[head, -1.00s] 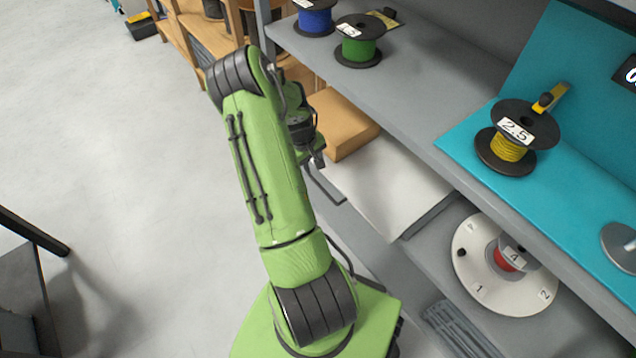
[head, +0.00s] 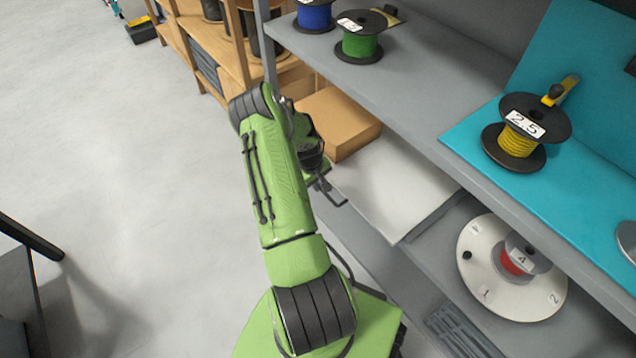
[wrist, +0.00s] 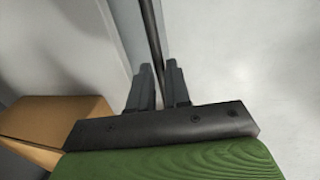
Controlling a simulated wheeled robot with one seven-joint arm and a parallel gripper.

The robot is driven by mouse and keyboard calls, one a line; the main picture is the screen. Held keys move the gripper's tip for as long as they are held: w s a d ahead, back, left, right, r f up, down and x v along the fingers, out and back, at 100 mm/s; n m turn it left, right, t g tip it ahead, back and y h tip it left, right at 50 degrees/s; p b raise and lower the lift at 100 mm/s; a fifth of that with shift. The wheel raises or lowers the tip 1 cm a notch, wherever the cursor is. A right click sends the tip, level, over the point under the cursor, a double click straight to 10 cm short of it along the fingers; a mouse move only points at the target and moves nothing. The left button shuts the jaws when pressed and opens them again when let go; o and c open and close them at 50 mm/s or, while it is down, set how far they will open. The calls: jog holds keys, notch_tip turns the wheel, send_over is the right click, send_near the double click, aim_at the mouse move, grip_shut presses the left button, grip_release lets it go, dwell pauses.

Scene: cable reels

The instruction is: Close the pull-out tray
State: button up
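The pull-out tray (head: 385,185) is a light grey sheet on a lower level of the grey shelf, sticking out past the shelf's front. A brown cardboard box (head: 340,118) sits on its far part; the box also shows in the wrist view (wrist: 50,120). A thin dark bar handle (head: 335,197) runs along the tray's front. My gripper (head: 324,182) is at this handle. In the wrist view its two dark fingers (wrist: 158,68) stand close on either side of the handle bar (wrist: 151,28) and look shut on it. The exact finger contact is too small to tell.
Above the tray, the shelf (head: 425,110) holds a green reel (head: 360,46), a blue reel (head: 314,14) and a yellow reel (head: 518,146) on a teal mat. A white turntable (head: 480,275) with a red reel stands right of the tray.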

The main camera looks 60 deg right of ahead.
aim_at(330, 179)
grip_shut()
jog(key=d, duration=0.1)
jog(key=s+d+b, duration=0.1)
jog(key=s+d, duration=0.1)
jog(key=d, duration=0.1)
jog(key=shift+f+b, duration=0.1)
jog(key=shift+b, duration=0.3)
jog(key=shift+o, duration=2.4)
grip_release()
jog(key=shift+s+d, duration=0.1)
jog(key=shift+d, duration=0.05)
jog(key=shift+r, duration=0.2)
